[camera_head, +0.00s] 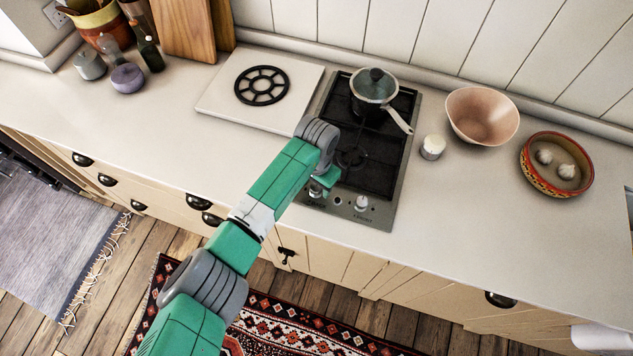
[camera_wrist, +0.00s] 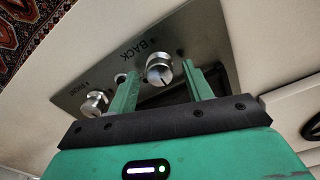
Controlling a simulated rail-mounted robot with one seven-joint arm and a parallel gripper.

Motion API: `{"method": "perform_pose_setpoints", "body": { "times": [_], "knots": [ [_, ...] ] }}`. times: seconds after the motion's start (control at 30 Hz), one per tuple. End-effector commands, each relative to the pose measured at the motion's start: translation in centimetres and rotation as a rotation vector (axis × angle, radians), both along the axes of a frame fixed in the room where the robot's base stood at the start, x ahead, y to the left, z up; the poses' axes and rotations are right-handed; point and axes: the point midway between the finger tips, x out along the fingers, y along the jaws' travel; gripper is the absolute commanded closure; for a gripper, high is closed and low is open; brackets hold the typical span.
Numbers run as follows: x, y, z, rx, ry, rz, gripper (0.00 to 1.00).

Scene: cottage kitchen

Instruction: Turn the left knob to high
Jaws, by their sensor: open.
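The stove (camera_head: 384,212) is a dark two-burner hob with a steel front strip. Its left knob (camera_wrist: 160,66), a round silver knob marked BACK, shows in the wrist view between my gripper's two green fingers. My gripper (camera_head: 326,182) is open, reaching down over the left front of the strip. The right finger is close beside the knob; I cannot tell whether it touches. In the head view my gripper mostly hides this knob. The right knob (camera_head: 361,202) is silver and clear of my gripper; it also shows in the wrist view (camera_wrist: 95,102). I cannot read the left knob's setting.
A lidded pot (camera_head: 374,88) stands on the back burner, its handle pointing to the front right. A white jar (camera_head: 432,148), a pink bowl (camera_head: 482,115) and a patterned bowl (camera_head: 533,181) with garlic stand right. A white board (camera_head: 223,103) with a black trivet (camera_head: 262,85) lies left.

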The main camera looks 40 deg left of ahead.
Motion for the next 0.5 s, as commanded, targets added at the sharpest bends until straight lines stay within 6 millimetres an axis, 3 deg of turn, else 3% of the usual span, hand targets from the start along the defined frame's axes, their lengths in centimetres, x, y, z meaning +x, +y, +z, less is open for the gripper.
{"method": "perform_pose_setpoints", "body": {
  "times": [0.07, 0.27, 0.5],
  "knots": [
    [0.01, -0.01, 0.03, 0.0, 0.0, 0.0, 0.54],
    [0.01, -0.01, 0.04, 0.0, 0.0, 0.0, 0.93],
    [0.04, -0.04, 0.15, -0.001, 0.0, 0.017, 0.94]
  ]
}}
